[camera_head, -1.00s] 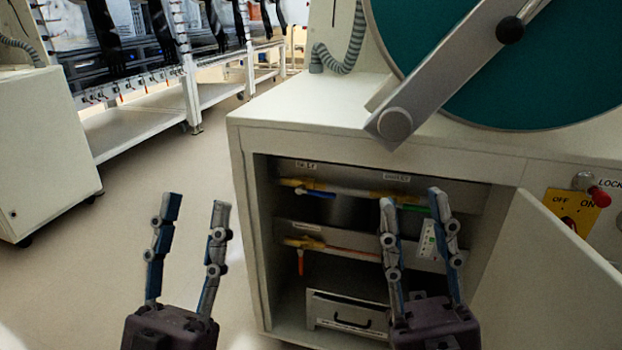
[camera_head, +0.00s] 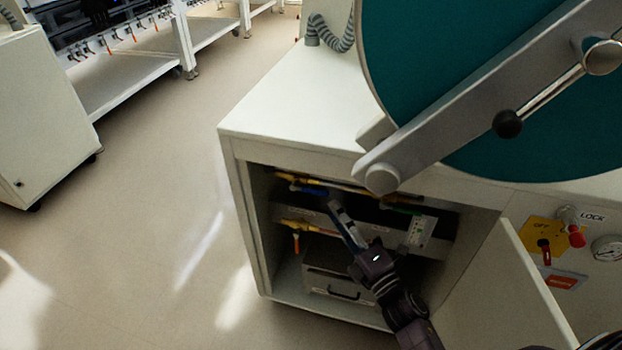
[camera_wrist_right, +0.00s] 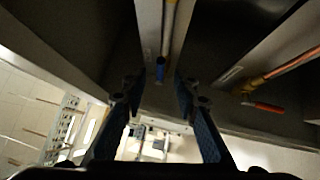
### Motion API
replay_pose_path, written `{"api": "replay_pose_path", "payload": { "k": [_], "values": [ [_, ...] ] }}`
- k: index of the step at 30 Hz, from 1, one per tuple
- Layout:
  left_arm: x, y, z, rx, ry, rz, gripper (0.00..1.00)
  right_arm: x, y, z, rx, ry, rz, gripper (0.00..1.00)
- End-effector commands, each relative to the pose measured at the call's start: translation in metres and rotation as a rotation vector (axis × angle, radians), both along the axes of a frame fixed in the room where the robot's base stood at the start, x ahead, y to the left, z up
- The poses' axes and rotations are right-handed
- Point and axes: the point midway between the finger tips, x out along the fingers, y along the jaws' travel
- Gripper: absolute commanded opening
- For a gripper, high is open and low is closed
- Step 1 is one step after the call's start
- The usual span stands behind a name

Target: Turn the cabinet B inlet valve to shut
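The open cabinet under the glovebox with the big teal disc holds the valves. The upper left valve has a blue handle (camera_head: 308,191), lying roughly along its yellow-fitted pipe. I take it as the inlet valve, but its label is not readable now. My right gripper (camera_head: 337,208) reaches into the cabinet, its fingertips just below and right of the blue handle. In the right wrist view the gripper (camera_wrist_right: 158,90) is open, and the blue handle (camera_wrist_right: 160,70) shows between and just beyond the fingertips. Contact is not visible. My left gripper is out of view.
A drawer (camera_head: 325,284) is at the bottom. The open cabinet door (camera_head: 515,290) stands on the right. The cabinet's top edge (camera_head: 290,152) lies above the opening. Floor at left is clear.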

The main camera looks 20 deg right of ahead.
Motion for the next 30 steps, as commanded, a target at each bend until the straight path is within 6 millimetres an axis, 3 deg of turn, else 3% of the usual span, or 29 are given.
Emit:
{"api": "replay_pose_path", "payload": {
  "k": [16,27,30],
  "values": [
    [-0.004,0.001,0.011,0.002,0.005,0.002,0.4,0.068,0.013,0.008,-0.005,0.001,-0.002,0.28],
    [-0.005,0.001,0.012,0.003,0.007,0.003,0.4,0.075,0.014,0.009,-0.005,0.003,-0.002,0.28],
    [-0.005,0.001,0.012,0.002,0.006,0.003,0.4,0.075,0.014,0.009,-0.005,0.003,-0.002,0.19]
  ]
}}
